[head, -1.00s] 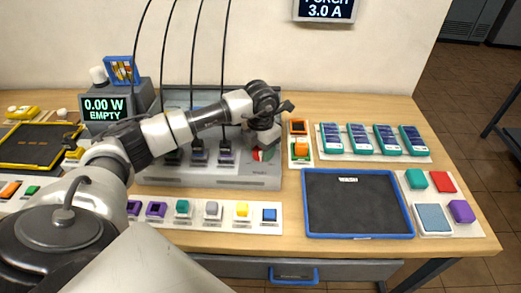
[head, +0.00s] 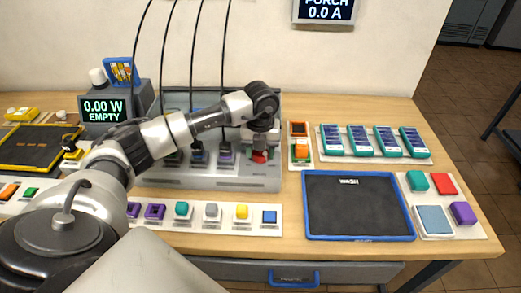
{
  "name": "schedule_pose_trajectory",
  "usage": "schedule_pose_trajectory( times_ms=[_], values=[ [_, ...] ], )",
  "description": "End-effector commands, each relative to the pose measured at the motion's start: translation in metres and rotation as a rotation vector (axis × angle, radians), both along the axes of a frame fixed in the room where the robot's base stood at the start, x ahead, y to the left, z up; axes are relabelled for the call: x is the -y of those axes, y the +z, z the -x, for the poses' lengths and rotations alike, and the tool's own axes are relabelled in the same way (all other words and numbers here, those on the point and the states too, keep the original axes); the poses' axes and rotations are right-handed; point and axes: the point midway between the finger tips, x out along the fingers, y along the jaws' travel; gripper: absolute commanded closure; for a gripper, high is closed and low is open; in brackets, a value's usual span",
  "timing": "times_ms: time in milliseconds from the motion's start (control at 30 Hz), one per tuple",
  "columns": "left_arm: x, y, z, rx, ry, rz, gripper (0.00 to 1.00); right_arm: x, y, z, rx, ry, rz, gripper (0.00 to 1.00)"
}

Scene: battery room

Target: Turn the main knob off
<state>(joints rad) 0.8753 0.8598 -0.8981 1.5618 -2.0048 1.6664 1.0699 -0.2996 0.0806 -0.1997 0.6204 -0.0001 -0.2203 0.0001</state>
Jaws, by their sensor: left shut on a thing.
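The main knob (head: 260,156) is red and sits at the right end of the grey panel (head: 210,178) on the table. My left gripper (head: 260,148) points down over it and is shut on it, hiding much of the knob. The wall display (head: 324,11) above reads PORCH 0.0 A. My right gripper is not in view.
A dark tray with a blue rim (head: 358,205) lies right of the panel. Several teal-and-blue packs (head: 358,139) stand behind it. A row of coloured blocks (head: 212,210) lies in front of the panel. Black cables (head: 223,60) hang down behind my left arm.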

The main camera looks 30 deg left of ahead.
Motion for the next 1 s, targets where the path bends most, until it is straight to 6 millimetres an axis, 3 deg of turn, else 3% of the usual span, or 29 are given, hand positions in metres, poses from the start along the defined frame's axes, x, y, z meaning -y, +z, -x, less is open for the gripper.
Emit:
schedule_pose_trajectory(
  times_ms=[533, 567, 700, 1000],
  values=[
    [-0.0008, 0.0017, -0.0011, 0.004, 0.029, 0.0, 0.74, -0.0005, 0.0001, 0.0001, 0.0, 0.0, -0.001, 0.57],
    [-0.0008, 0.0017, -0.0011, 0.004, 0.029, 0.0, 0.49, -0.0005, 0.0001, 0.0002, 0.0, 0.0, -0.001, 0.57],
    [-0.0006, 0.0013, -0.0008, 0.004, 0.028, 0.0, 0.28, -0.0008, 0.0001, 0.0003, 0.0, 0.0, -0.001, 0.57],
    [-0.0002, 0.0015, -0.0005, 0.002, 0.026, 0.0, 0.25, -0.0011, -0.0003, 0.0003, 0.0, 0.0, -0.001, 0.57]
  ],
)
